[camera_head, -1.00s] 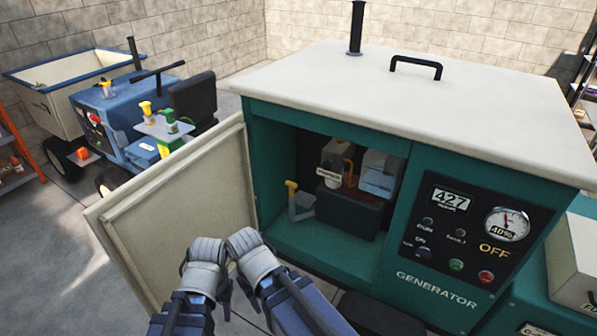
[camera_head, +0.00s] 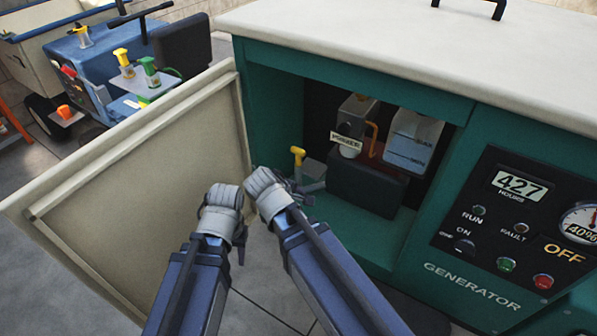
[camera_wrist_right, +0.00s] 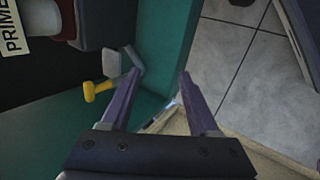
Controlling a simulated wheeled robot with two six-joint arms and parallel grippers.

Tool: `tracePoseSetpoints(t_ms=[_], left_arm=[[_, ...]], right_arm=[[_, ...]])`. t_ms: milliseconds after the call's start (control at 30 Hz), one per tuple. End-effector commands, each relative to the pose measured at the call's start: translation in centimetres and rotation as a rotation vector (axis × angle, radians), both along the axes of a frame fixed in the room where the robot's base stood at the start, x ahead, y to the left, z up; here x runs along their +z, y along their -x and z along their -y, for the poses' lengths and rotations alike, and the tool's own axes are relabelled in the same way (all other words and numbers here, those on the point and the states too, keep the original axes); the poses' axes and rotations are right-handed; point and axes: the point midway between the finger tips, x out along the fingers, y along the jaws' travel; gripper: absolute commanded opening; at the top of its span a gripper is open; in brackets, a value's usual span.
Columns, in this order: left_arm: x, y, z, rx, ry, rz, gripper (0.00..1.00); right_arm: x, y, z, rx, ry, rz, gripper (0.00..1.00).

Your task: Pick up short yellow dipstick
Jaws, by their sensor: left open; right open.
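The short yellow dipstick (camera_head: 298,154) shows as a yellow T-shaped handle on a grey tube, inside the open compartment of the green generator at its left side. In the right wrist view its yellow handle (camera_wrist_right: 98,90) lies left of the fingers; its lower part is hidden. My right gripper (camera_wrist_right: 160,75) is open and empty, with its left fingertip close to the grey tube fitting (camera_wrist_right: 112,64). In the head view my right gripper (camera_head: 300,192) is at the compartment opening, just below the dipstick. My left gripper (camera_head: 240,245) is open and empty, left of it.
The cream door (camera_head: 140,180) stands open to the left of my grippers. A black block (camera_head: 368,182), a labelled primer part (camera_head: 352,132) and a translucent tank (camera_head: 412,140) fill the compartment's right. A blue vehicle (camera_head: 95,55) with yellow and green handles stands behind the door.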

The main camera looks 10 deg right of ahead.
Motion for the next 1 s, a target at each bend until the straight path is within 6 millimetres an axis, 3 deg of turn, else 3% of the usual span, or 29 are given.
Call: tracePoseSetpoints(t_ms=[33, 300, 500, 700, 1000], left_arm=[[-3.9, 0.0, 0.0, -0.001, -0.001, 0.0, 0.47], [-13.4, -0.1, -0.1, -0.003, -0.003, 0.002, 0.47], [-19.4, -0.1, -0.1, -0.004, -0.005, 0.002, 0.47], [-22.9, -0.1, -0.1, -0.005, -0.006, 0.003, 0.47], [-23.8, -0.1, -0.1, -0.006, -0.007, 0.003, 0.47]], right_arm=[[-2.8, -1.8, 1.0, 0.081, 0.088, 0.025, 0.61], [-4.9, -9.7, 4.3, 0.522, 0.667, 0.056, 0.61], [-5.5, -13.8, 4.2, 0.785, 1.113, -0.026, 0.61], [-5.8, -16.0, 3.3, 0.938, 1.43, -0.13, 0.61], [-5.4, -16.8, 2.6, 0.999, 1.574, -0.191, 0.61]])
